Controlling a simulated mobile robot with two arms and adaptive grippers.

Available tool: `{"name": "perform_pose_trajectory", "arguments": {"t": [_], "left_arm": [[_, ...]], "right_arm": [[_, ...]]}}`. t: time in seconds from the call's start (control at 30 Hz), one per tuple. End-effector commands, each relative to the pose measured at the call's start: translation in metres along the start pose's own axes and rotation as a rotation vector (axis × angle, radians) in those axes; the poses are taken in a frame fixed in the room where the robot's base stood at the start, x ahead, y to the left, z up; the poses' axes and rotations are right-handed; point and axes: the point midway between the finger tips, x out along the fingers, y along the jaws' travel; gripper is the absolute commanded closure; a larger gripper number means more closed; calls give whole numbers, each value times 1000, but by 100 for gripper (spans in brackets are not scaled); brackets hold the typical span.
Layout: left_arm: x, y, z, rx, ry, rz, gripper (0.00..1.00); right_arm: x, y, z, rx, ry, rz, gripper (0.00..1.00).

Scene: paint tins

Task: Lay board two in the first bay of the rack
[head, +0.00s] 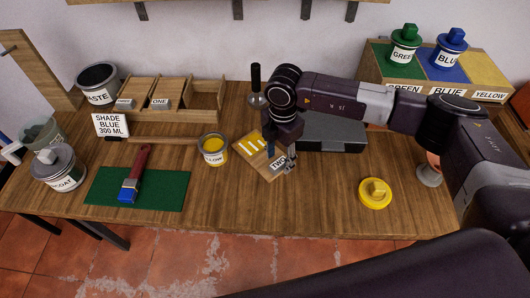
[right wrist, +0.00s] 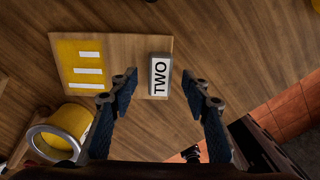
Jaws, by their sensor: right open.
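Board two (head: 252,150) is a wooden board with a yellow panel, white stripes and a grey block marked TWO. It lies tilted on the table right of the yellow tin. My right gripper (head: 290,168) is open beside its block end. In the right wrist view, the open fingers (right wrist: 160,88) stand either side of the TWO block (right wrist: 159,76), apart from it; their height is unclear. The rack (head: 178,115) stands at the back left. A board with block ONE (head: 160,103) and another grey block (head: 124,103) show there; its right bay looks empty. My left gripper is out of view.
The open yellow tin (head: 213,150) stands close left of board two. A dark grey case (head: 332,135) is behind my right arm. A yellow lid (head: 375,193) lies right. A brush (head: 134,178) rests on a green mat (head: 165,190). The front middle table is clear.

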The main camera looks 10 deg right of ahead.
Motion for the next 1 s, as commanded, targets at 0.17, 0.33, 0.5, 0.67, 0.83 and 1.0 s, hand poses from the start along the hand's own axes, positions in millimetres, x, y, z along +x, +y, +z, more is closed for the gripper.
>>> {"name": "perform_pose_trajectory", "arguments": {"t": [0.17, 0.33, 0.5, 0.67, 0.83, 1.0], "left_arm": [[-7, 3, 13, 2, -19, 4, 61], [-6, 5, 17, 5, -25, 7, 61], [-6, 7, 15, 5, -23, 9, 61], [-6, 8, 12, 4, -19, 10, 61], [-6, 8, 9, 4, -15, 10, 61], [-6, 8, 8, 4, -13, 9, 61]], "right_arm": [[17, 0, 0, -1, 1, -1, 56], [19, 0, 0, -1, 1, 1, 56], [19, 0, 0, -1, 1, 1, 69], [18, 0, 0, -1, 1, 1, 86], [18, 0, 0, -1, 1, 1, 100], [18, 0, 0, -1, 1, 2, 100]]}}
